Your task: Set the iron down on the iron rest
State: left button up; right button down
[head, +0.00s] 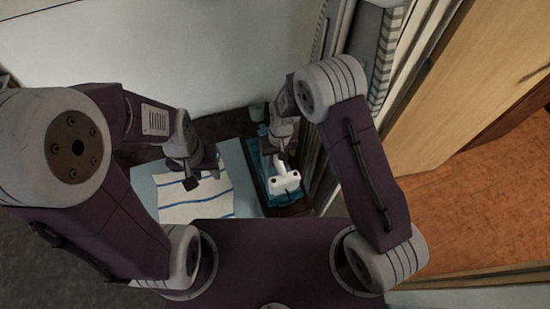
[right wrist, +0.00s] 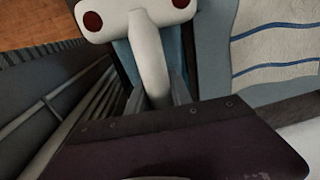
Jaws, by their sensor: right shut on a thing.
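The iron (head: 286,183) is white with two dark spots in the head view. In the right wrist view the white iron (right wrist: 150,45) shows red spots and a curved handle. My right gripper (head: 281,158) is shut on its handle. The teal iron rest (head: 263,168) lies under and around the iron; I cannot tell whether the iron touches it. In the right wrist view the gripper (right wrist: 158,100) hides part of the handle. My left gripper (head: 203,180) is empty above the striped cloth, its fingers apart.
A white cloth (head: 195,208) with blue stripes lies on the pale blue board (head: 236,170) left of the rest. The rest is on a dark brown surface (head: 294,208). Grey rails and a wall edge (head: 325,165) stand close on the right.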

jog(key=shift+f, duration=0.25)
dwell(0.5)
jog(key=c, duration=1.1)
grip_release()
jog(key=shift+b, duration=0.3)
jog(key=r, duration=0.6)
jog(key=d+r, duration=0.1)
jog(key=r, duration=0.2)
jog(key=shift+a, duration=0.1)
